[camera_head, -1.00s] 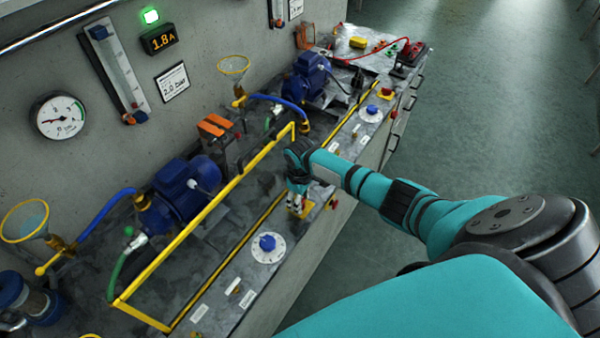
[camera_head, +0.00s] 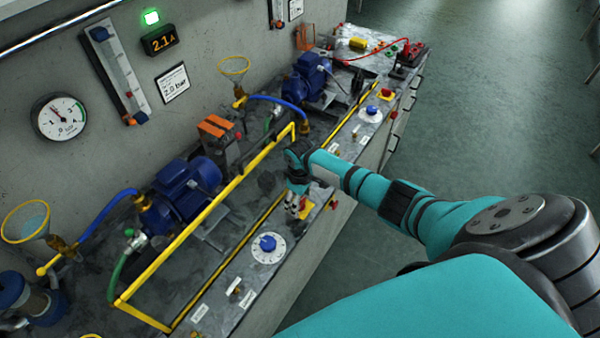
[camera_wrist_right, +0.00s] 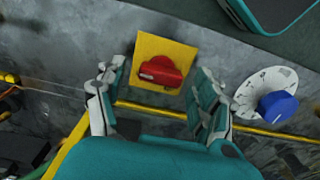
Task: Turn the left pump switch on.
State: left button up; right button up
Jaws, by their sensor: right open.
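The left pump switch is a red knob (camera_wrist_right: 160,72) on a yellow plate (camera_wrist_right: 183,48). In the right wrist view it lies between the spread fingers of my right gripper (camera_wrist_right: 163,82), with a visible gap on both sides. In the head view the gripper (camera_head: 297,207) is low over the bench front, and its fingers cover the knob; part of the yellow plate (camera_head: 308,209) shows beside them. The left pump (camera_head: 187,190) is blue and stands behind the yellow rail. A green lamp (camera_head: 151,18) is lit on the wall. My left gripper is out of view.
A blue dial (camera_head: 267,243) is close to the switch; it also shows in the right wrist view (camera_wrist_right: 278,107). A yellow rail (camera_head: 220,205) runs along the bench behind the gripper. A second switch (camera_head: 386,94) is farther back. The floor at right is clear.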

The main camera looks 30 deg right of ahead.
jog(key=shift+r, duration=0.1)
notch_tip(320, 180, up, 12)
dwell(0.5)
dwell(0.4)
